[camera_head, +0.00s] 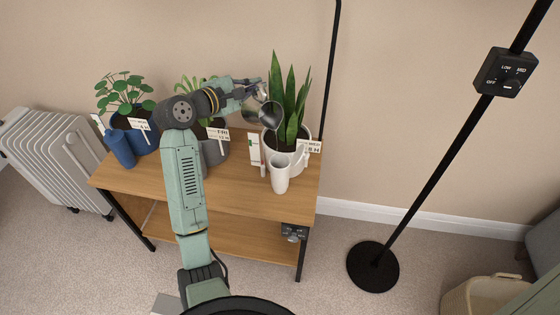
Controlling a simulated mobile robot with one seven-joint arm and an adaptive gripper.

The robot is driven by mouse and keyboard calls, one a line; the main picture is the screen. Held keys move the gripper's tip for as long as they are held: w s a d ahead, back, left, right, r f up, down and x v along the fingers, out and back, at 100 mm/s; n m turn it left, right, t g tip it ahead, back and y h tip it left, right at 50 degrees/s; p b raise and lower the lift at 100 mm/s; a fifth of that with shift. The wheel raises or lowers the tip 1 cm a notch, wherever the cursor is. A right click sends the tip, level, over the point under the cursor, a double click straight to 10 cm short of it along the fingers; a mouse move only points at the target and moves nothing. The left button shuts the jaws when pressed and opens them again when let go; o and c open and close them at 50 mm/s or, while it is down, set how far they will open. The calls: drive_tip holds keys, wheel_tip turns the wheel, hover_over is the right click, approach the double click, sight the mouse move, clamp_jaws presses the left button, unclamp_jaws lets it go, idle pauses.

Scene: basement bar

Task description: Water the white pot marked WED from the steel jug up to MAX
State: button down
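The white pot (302,158) stands at the right end of the wooden shelf unit and holds a tall snake plant (287,100). A tag reading WED (310,146) is on its right side. My gripper (256,90) is at the pot's upper left and appears shut on the steel jug (261,116). The jug is held tilted in the air, at the left edge of the pot's rim. The fingers' contact with it is small and partly hidden. No water stream can be made out. The soil and the MAX mark cannot be read clearly.
A black lamp pole rises behind the shelf.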

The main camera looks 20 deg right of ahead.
drive_tip(key=shift+s+m+b, duration=0.3)
idle(0.4)
drive_tip(key=shift+w, duration=0.3)
drive_tip(key=shift+s+m+t+b, duration=0.4)
drive_tip(key=shift+s+b, duration=0.05)
drive_tip(key=shift+b, duration=0.1)
idle(1.4)
drive_tip(key=shift+s+d+r+b, duration=0.15)
drive_tip(key=shift+s+b, duration=0.2)
drive_tip(key=shift+b, duration=0.2)
drive_tip(key=shift+r+m+t+h+b, duration=0.25)
drive_tip(key=shift+m+b, duration=0.25)
drive_tip(key=shift+b, duration=0.25)
idle(0.5)
